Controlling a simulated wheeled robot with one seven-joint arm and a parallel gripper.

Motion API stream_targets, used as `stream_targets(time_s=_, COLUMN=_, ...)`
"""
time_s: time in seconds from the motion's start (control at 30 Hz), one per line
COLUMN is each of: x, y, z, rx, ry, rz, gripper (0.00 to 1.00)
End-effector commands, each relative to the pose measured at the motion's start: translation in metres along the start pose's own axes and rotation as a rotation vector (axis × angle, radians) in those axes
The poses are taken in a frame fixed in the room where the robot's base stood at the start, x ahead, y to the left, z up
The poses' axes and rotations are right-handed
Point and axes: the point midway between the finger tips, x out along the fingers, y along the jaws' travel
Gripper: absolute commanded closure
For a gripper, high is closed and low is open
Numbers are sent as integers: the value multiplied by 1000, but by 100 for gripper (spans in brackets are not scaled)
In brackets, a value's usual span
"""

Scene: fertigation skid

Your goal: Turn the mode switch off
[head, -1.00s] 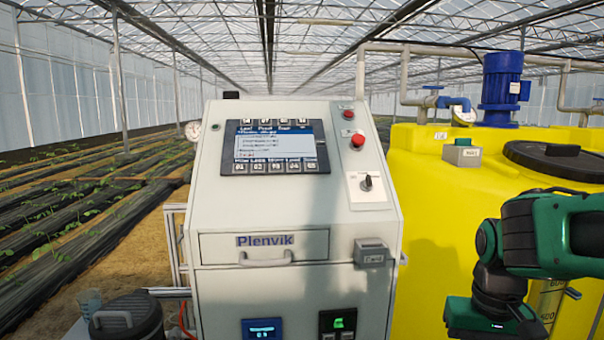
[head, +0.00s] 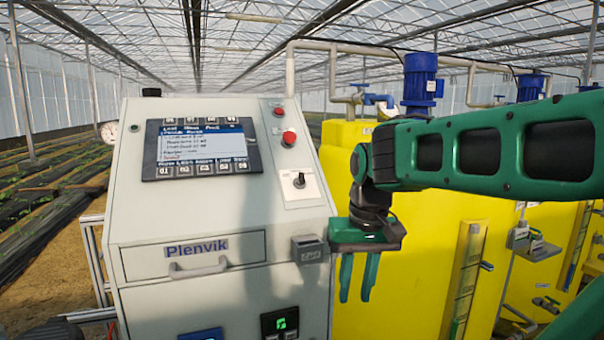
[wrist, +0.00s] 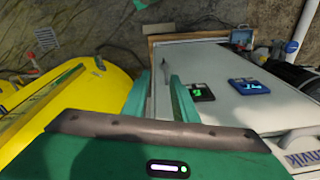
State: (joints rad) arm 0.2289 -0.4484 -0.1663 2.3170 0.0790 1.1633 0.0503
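The mode switch (head: 299,180) is a small dark knob on a white plate, on the sloped front panel of the grey Plenvik cabinet (head: 225,215). Its printed labels are too small to read. My gripper (head: 356,295) is right of and below the switch, beside the cabinet's right edge. Its two green fingers point down with a gap between them and nothing in it. In the wrist view my gripper (wrist: 158,90) also shows its fingers apart, with the lower cabinet front and floor beyond. The switch cannot be made out in the wrist view.
A red button (head: 289,138) sits above the switch. A small grey box (head: 308,250) juts from the cabinet near my gripper. The screen (head: 200,148) and drawer handle (head: 198,268) are to the left. A yellow tank (head: 400,305) stands behind my arm.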

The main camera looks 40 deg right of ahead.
Motion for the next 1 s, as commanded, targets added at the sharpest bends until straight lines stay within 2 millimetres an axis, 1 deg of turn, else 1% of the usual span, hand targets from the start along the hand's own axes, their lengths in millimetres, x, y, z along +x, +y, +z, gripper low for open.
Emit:
stream_targets(time_s=0.03, x=-27, y=-9, z=-26, rx=-17, ry=33, rz=-9, gripper=74)
stream_targets(time_s=0.07, x=-42, y=-15, z=-39, rx=-27, ry=49, rz=-13, gripper=74)
stream_targets(time_s=0.1, x=-62, y=-22, z=-55, rx=-42, ry=71, rz=-19, gripper=74)
stream_targets(time_s=0.17, x=-92, y=-32, z=-78, rx=-67, ry=102, rz=-25, gripper=74)
stream_targets(time_s=0.2, x=-113, y=-39, z=-91, rx=-84, ry=124, rz=-28, gripper=74)
stream_targets(time_s=0.27, x=-143, y=-49, z=-110, rx=-110, ry=156, rz=-30, gripper=74)
stream_targets(time_s=0.3, x=-162, y=-55, z=-121, rx=-128, ry=175, rz=-30, gripper=74)
stream_targets(time_s=0.4, x=-205, y=-68, z=-142, rx=-168, ry=221, rz=-26, gripper=74)
stream_targets(time_s=0.5, x=-238, y=-76, z=-156, rx=-198, ry=257, rz=-20, gripper=74)
stream_targets(time_s=0.6, x=-260, y=-82, z=-164, rx=-218, ry=282, rz=-13, gripper=74)
stream_targets(time_s=0.73, x=-274, y=-84, z=-168, rx=-231, ry=297, rz=-8, gripper=74)
stream_targets(time_s=0.87, x=-270, y=-85, z=-171, rx=-232, ry=299, rz=-7, gripper=74)
stream_targets(time_s=1.0, x=-254, y=-85, z=-175, rx=-231, ry=298, rz=-6, gripper=74)
